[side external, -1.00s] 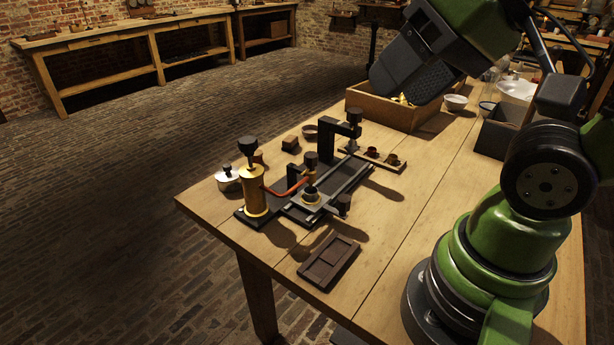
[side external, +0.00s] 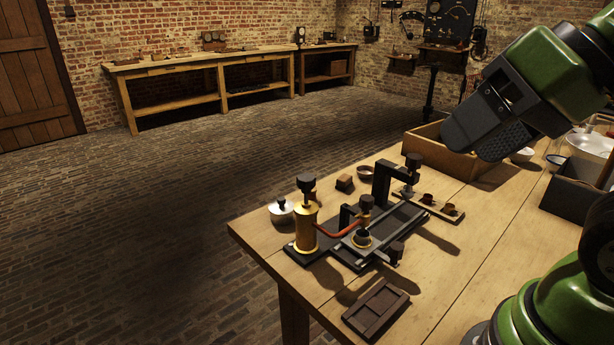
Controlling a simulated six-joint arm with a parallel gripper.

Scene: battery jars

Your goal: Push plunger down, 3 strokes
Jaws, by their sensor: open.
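The plunger has a black knob (side external: 306,183) on a short stem. It stands up out of the top of an upright brass cylinder (side external: 306,230). The cylinder is on a dark base plate (side external: 312,254) near the table's left corner. A reddish curved pipe (side external: 338,232) runs right from the cylinder towards a small dark cup (side external: 363,239) in a metal holder. My gripper (side external: 482,140) is open and empty. It hangs high and to the right of the plunger, apart from it, in front of the wooden box in the picture.
Right of the cylinder stands a black bracket with a knob (side external: 383,180). A lidded pot (side external: 282,211) is left of the cylinder. A dark tray (side external: 376,309) lies in front. A wooden box (side external: 428,151) and small rack (side external: 430,205) are farther back. Bare table lies right of the tray.

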